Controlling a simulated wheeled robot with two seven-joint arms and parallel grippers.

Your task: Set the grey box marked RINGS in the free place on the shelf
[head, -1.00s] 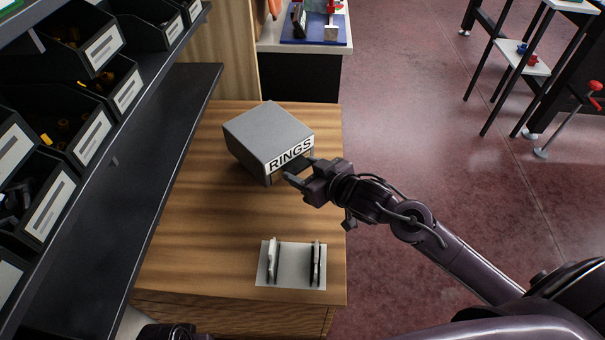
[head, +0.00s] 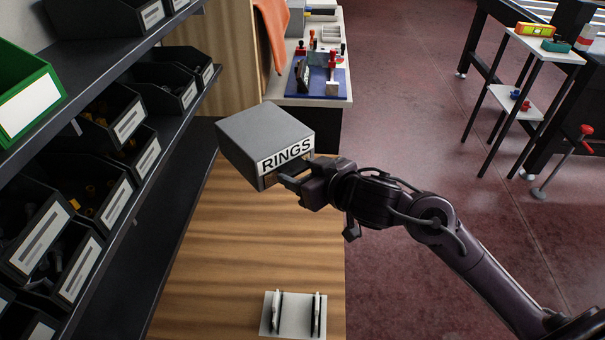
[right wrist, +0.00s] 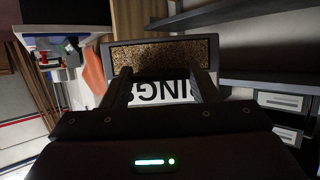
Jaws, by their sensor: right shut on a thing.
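The grey box marked RINGS (head: 262,130) is held up above the wooden table, its white label facing me and to the right. My right gripper (head: 290,174) is shut on its front, just below the label. In the right wrist view the box (right wrist: 115,62) shows its label upside down between the fingers (right wrist: 163,88), with a brown speckled area beyond. The shelf (head: 88,68) on the left has a bare stretch on its upper board, between a green bin (head: 28,92) and a black bin (head: 132,14). My left gripper is out of view.
Several black labelled bins (head: 100,205) fill the lower shelf board. A white plate with two upright pieces (head: 293,315) lies on the table (head: 215,250). A bench with a blue mat (head: 322,88) stands behind.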

